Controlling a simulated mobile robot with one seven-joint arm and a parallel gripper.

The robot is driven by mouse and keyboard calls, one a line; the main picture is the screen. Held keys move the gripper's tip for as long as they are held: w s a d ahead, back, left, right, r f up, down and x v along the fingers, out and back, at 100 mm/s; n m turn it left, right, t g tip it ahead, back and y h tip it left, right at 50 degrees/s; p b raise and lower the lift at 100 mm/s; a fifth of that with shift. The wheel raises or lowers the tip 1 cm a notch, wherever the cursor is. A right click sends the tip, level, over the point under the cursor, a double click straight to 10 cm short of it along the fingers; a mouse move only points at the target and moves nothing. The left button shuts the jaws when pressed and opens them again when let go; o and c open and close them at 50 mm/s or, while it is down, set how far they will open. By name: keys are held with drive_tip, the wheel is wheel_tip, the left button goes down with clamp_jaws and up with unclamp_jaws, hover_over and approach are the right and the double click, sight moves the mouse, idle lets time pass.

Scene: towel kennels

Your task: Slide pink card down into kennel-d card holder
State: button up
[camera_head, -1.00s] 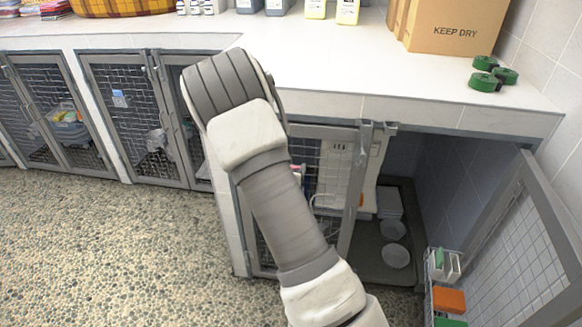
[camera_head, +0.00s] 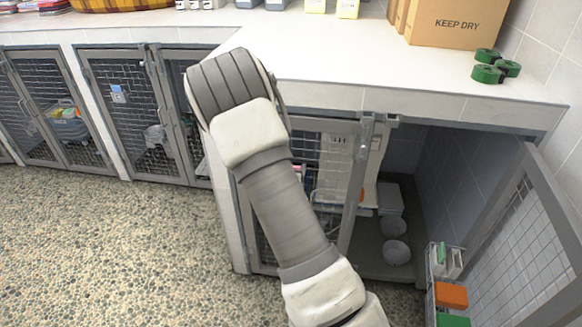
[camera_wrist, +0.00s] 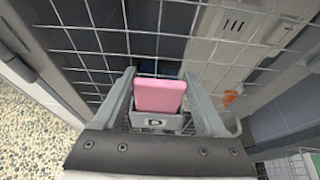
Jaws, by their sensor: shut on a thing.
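The pink card (camera_wrist: 160,95) is between the two fingers of my gripper (camera_wrist: 158,80) in the wrist view. My gripper is shut on it. Just below the card in that view is a small grey card holder (camera_wrist: 155,122) marked "D", in front of a wire-mesh door (camera_wrist: 90,42). The card's lower edge meets the holder's top edge in the picture; I cannot tell how far inside it is. In the head view my arm covers the gripper, card and holder.
A mesh kennel door (camera_head: 505,245) stands open at the right, with a wire rack holding an orange box (camera_head: 451,295). Bowls (camera_head: 396,252) lie inside that kennel. The white counter (camera_head: 330,65) carries a cardboard box (camera_head: 458,24) and green rolls (camera_head: 487,74).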

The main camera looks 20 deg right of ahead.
drive_tip(key=shift+f+b, duration=0.4)
drive_tip(key=shift+f, duration=0.2)
drive_tip(key=o, duration=1.3)
drive_tip(key=shift+c, duration=0.2)
drive_tip(key=shift+r, duration=0.1)
drive_tip(key=p+v, duration=0.5)
drive_tip(key=v, duration=1.2)
drive_tip(key=shift+s+a+p, duration=0.15)
drive_tip(key=shift+a+p, duration=0.05)
drive_tip(key=shift+p, duration=0.15)
